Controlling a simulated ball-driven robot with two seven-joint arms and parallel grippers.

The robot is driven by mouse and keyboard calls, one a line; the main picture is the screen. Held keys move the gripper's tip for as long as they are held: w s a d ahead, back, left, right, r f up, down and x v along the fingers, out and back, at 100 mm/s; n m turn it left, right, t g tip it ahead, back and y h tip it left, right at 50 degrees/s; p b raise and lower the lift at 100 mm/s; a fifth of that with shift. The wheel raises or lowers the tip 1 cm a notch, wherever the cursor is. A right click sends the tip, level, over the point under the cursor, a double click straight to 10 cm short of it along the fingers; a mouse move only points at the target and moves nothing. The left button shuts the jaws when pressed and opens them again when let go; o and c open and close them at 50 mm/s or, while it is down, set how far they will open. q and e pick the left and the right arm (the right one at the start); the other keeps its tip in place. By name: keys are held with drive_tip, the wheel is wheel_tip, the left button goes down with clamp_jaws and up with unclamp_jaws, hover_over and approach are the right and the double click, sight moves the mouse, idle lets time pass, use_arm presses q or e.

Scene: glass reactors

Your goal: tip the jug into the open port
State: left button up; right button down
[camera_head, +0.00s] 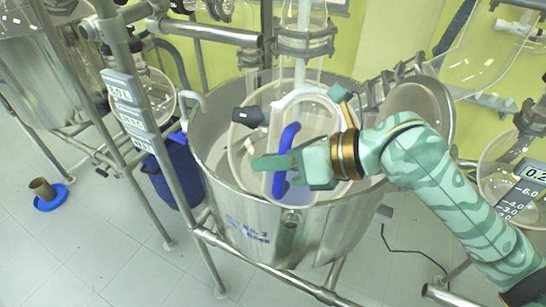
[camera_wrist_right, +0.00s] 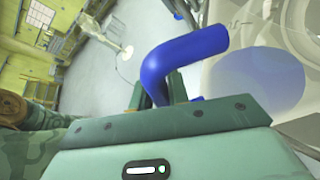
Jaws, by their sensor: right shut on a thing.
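My right gripper (camera_head: 283,165) is shut on the blue handle of the jug (camera_head: 287,140), in front of the steel vessel's opening. The handle also shows in the right wrist view (camera_wrist_right: 185,55), between the green fingers (camera_wrist_right: 158,92). The jug's body looks clear and is hard to separate from the glass behind it. A pale blue round patch shows through clear material beside the handle in the wrist view. I cannot tell the jug's exact tilt or what it holds. A dark fitting (camera_head: 248,116) sits left of the handle; I cannot make out an open port. My left gripper is out of view.
The wide steel vessel (camera_head: 262,232) stands in a pipe frame (camera_head: 130,108) with display plates. A blue container (camera_head: 174,172) stands behind the frame at left. A blue dish with a brown cup (camera_head: 46,195) lies on the floor. More glassware (camera_head: 485,50) stands at right.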

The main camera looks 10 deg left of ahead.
drive_tip(key=shift+w+r+m+g+y+p, duration=0.6)
drive_tip(key=shift+w+r+m+g+p, duration=1.35)
drive_tip(key=shift+r+p, duration=4.55)
drive_tip(key=w+d+r+m+g+y+b, duration=0.1)
drive_tip(key=w+r+m+b, duration=0.1)
drive_tip(key=w, duration=0.5)
drive_tip(key=w+d+r+m+g+y+b, duration=0.1)
drive_tip(key=w+d+r+m+b, duration=0.1)
drive_tip(key=w+m, duration=0.3)
drive_tip(key=shift+w+d+r+g+y+b, duration=0.35)
drive_tip(key=shift+w+b, duration=0.3)
drive_tip(key=shift+w, duration=0.4)
drive_tip(key=shift+a+r+m, duration=0.1)
drive_tip(key=shift+r+m, duration=0.05)
drive_tip(key=shift+m, duration=0.1)
